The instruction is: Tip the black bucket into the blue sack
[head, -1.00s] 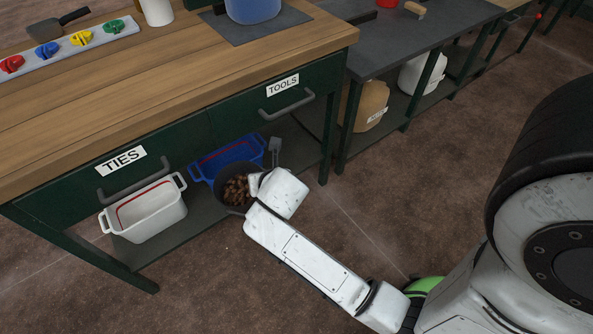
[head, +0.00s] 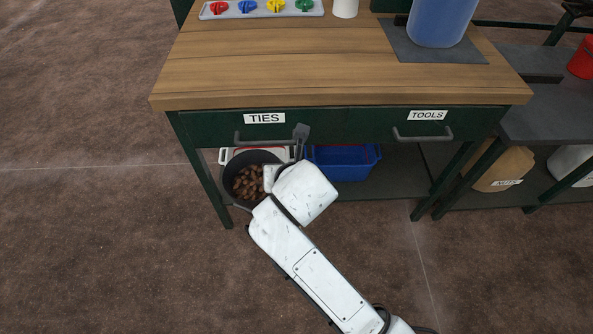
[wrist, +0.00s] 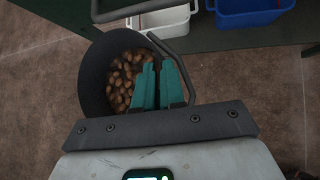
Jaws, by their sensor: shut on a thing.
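The black bucket (head: 237,166) holds many brown, nut-like pieces and hangs in front of the left part of the workbench, below its drawers. My gripper is hidden behind my wrist in the head view. In the wrist view its teal fingers (wrist: 158,72) are shut at the right side of the bucket (wrist: 94,78), by a dark curved bar that looks like its handle (wrist: 185,78). The bucket's mouth faces up toward the cameras and the pieces stay inside.
A white tub (wrist: 165,18) and a blue tub (head: 345,165) stand on the bench's low shelf. The bench (head: 300,65) carries a blue vessel (head: 443,22), a white cup and a tray of coloured knobs. Another bench adjoins at right. The left floor is clear.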

